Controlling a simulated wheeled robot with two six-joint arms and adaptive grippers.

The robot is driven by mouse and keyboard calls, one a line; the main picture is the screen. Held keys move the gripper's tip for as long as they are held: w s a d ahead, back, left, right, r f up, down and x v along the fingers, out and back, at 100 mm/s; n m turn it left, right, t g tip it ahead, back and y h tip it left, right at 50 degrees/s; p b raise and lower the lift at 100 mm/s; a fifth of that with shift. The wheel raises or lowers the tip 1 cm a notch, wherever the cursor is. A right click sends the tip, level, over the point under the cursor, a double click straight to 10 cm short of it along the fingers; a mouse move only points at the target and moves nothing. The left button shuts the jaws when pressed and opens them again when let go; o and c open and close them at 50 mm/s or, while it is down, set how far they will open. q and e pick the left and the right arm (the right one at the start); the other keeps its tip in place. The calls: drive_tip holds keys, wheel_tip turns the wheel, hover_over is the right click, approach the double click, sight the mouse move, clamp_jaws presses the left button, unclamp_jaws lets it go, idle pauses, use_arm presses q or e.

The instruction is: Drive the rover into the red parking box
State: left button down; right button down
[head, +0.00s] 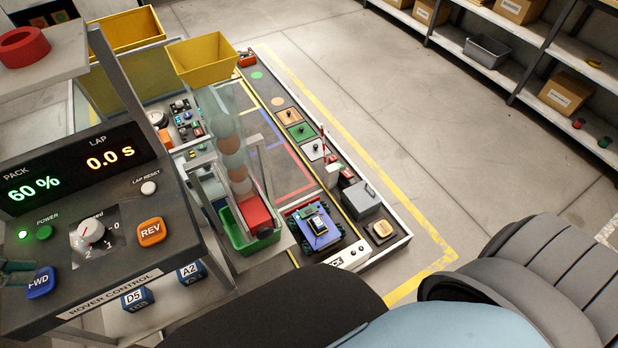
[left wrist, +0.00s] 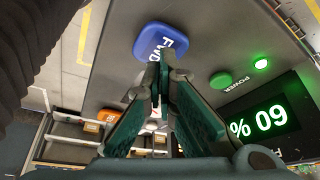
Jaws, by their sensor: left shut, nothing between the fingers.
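The rover (head: 318,228), blue-purple with dark wheels, stands at the near end of the grey track mat. A red floor line (head: 297,191) lies on the mat just beyond it; the rover appears outside that marking. The rover control panel (head: 107,278) has a blue FWD button (head: 40,283), an orange REV button (head: 151,232) and a speed knob (head: 91,231). Its display reads PACK 60 % and LAP 0.0 s. My left gripper (head: 12,267) is shut and empty by FWD. In the left wrist view its fingertips (left wrist: 163,78) overlap the FWD button (left wrist: 161,42); contact cannot be told.
The green power light (head: 22,234) is lit. A green bin (head: 236,236) and a clear tube stand left of the rover. A grey box (head: 361,198) and coloured pads line the bench's right side. Shelves (head: 480,47) stand farther right across open floor.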

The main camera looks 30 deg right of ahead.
use_arm(q)
drive_tip(key=shift+f, duration=0.15)
drive_tip(key=shift+f+b, duration=0.4)
drive_tip(key=shift+f, duration=0.4)
idle(2.2)
wheel_tip(320, 180, up, 6)
drive_tip(key=p, duration=0.6)
drive_tip(key=shift+f, duration=0.45)
